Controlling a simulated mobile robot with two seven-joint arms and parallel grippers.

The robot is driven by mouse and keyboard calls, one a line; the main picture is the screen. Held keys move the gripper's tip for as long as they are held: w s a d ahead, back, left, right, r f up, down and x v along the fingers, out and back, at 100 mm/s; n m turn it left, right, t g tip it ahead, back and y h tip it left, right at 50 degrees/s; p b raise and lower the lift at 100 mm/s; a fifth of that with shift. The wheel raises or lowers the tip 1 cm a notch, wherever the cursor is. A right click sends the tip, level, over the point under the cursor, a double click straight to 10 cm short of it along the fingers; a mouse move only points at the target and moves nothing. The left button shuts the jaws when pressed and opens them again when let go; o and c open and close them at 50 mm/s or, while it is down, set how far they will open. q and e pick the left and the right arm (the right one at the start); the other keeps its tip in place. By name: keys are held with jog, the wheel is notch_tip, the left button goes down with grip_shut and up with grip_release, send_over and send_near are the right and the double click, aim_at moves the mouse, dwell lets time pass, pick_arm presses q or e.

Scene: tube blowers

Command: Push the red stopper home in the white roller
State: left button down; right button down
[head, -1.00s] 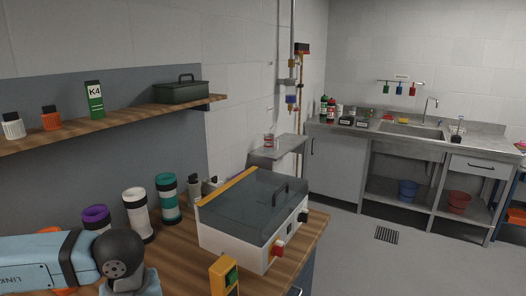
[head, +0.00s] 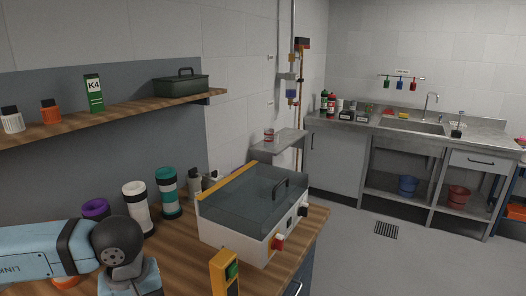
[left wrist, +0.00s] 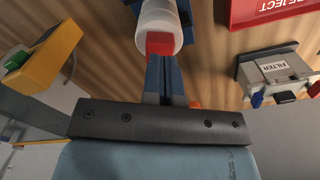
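In the left wrist view a white roller (left wrist: 158,14) lies at the top centre, over a blue support (left wrist: 187,38). The red stopper (left wrist: 160,43) sits at its near end, with a red block sticking out towards me. My left gripper (left wrist: 164,66) points at the stopper, its narrow dark blue fingers close together with nothing visible between them. I cannot tell whether the tips touch the stopper. In the head view my left arm comes in from the left, but its gripper is out of the picture. My right gripper shows in neither view.
A red reject tray (left wrist: 262,12) and a grey filter box (left wrist: 280,68) lie to the right in the wrist view. A yellow post (head: 222,272) and a clear-lidded machine (head: 245,232) stand on the bench, with upright white (head: 138,208) and teal (head: 168,192) tubes behind my arm.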

pick_arm(q)
jog(key=shift+r+p, duration=0.45)
jog(key=shift+r, duration=1.85)
